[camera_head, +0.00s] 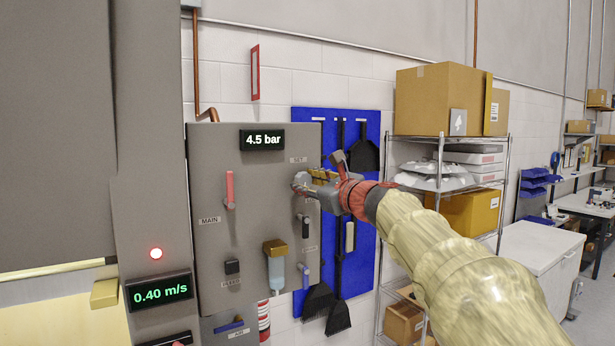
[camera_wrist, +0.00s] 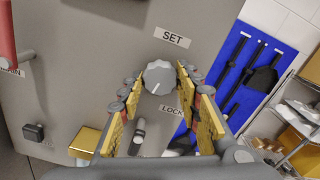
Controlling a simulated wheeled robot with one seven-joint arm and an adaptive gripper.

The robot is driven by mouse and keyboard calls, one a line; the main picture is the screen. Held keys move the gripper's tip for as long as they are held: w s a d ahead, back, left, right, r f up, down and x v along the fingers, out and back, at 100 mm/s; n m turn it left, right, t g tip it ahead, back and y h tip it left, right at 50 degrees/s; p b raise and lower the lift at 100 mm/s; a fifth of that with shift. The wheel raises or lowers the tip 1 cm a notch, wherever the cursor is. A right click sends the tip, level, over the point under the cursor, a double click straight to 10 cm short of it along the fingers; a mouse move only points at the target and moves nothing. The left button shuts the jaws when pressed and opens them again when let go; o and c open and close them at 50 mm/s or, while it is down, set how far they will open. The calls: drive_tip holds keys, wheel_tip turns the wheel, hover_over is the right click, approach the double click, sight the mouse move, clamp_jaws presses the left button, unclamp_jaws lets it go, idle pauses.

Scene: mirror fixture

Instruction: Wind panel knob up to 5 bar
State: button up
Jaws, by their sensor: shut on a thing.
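The grey panel (camera_head: 215,165) carries a display (camera_head: 262,140) that reads 4.5 bar. The knob (camera_wrist: 160,77) is grey with a white pointer line and sits under the SET label (camera_wrist: 172,37); in the head view it is small and partly behind my gripper (camera_head: 306,182). In the wrist view my gripper (camera_wrist: 159,84) has its fingers on both sides of the knob, shut on it. The LOCK label (camera_wrist: 171,110) and a small black and grey lever (camera_wrist: 138,136) are just below the knob.
A red handle (camera_head: 230,189) by MAIN, a black FEED knob (camera_head: 232,267) and a gold-topped bowl (camera_head: 275,262) are on the panel. A blue board (camera_head: 362,228) with brushes hangs behind. A wire shelf (camera_head: 440,160) with boxes stands right. Another display (camera_head: 161,291) reads 0.40 m/s.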

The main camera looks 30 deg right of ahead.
drive_tip(key=m+p, duration=0.2)
drive_tip(key=m, duration=0.2)
drive_tip(key=shift+f+m+p, duration=0.1)
drive_tip(key=shift+m+p, duration=0.2)
drive_tip(key=shift+p, duration=0.1)
drive_tip(key=shift+f+m+p, duration=0.1)
drive_tip(key=shift+m+p, duration=0.2)
drive_tip(key=shift+m, duration=0.2)
drive_tip(key=shift+f, duration=0.1)
drive_tip(key=o, duration=1.2)
drive_tip(key=shift+r, duration=0.2)
drive_tip(key=shift+c, duration=0.2)
drive_tip(key=shift+s+r, duration=0.1)
drive_tip(key=shift+s, duration=0.4)
drive_tip(key=s, duration=1.1)
drive_tip(key=shift+d, duration=0.2)
